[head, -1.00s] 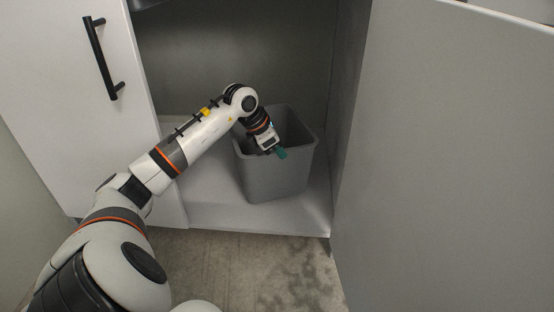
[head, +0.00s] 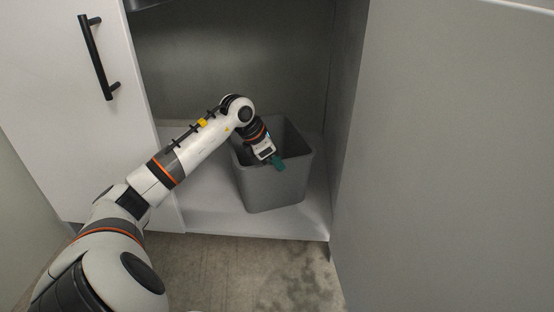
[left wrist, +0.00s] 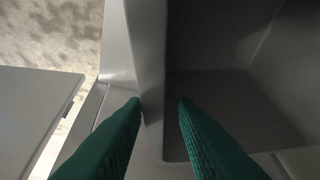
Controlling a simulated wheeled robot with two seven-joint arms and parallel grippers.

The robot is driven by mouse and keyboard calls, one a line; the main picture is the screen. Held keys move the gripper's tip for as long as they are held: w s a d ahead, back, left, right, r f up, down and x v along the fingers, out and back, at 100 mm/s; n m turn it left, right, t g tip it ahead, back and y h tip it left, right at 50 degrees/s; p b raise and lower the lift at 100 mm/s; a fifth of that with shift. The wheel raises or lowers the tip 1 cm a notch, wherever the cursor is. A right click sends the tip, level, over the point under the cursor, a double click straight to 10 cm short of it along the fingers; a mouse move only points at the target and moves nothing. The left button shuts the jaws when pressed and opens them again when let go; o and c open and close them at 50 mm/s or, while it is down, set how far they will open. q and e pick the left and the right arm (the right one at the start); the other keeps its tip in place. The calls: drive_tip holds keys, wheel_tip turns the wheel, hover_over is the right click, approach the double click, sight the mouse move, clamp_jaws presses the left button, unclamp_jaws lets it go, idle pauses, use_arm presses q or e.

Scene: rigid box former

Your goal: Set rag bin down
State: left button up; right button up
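The rag bin (head: 275,190) is a grey, open-topped bin standing upright on the cabinet's white floor. In the left wrist view the two green fingers of my left gripper (left wrist: 160,102) stand apart, one on each side of the bin wall (left wrist: 150,60). A gap shows between the wall and the right finger. The bin's dark inside (left wrist: 225,105) lies to the right and looks empty where it shows. My right gripper is not in view.
The cabinet floor (head: 215,220) has free room left of the bin and in front of it. A white door with a black handle (head: 99,58) is at left. A large grey panel (head: 440,150) stands close on the right. The room floor (head: 240,280) lies below.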

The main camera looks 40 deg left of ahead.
use_arm(q)
drive_tip(key=p+v, duration=0.5)
drive_tip(key=v, duration=0.6)
drive_tip(key=shift+r, duration=0.25)
